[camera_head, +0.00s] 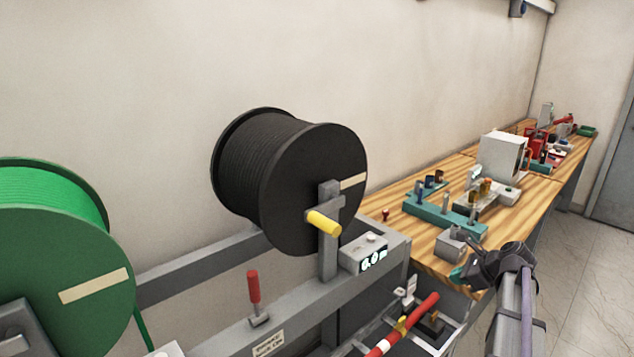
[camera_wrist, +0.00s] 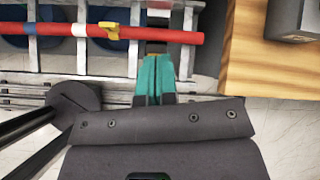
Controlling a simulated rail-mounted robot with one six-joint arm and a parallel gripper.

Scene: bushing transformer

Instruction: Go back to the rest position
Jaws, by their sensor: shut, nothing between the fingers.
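My gripper (camera_head: 457,275) is at the lower right in the head view, by the near corner of the wooden workbench (camera_head: 436,258). In the wrist view its teal fingers (camera_wrist: 154,79) are together, with nothing between them. A red rod (camera_wrist: 188,36) with a white band and a yellow clip crosses the top of the wrist view, just beyond the fingertips. The same rod (camera_head: 421,311) lies low in the head view, to the left of my gripper. The fingertips appear close to the rod in the picture; I cannot tell the height gap.
A black cable reel (camera_head: 260,180) with a yellow crank handle and a green reel (camera_head: 50,265) stand on a grey frame at left. A grey box (camera_head: 452,246) and a teal fixture (camera_head: 440,215) sit on the bench. Floor (camera_head: 590,270) is open at right.

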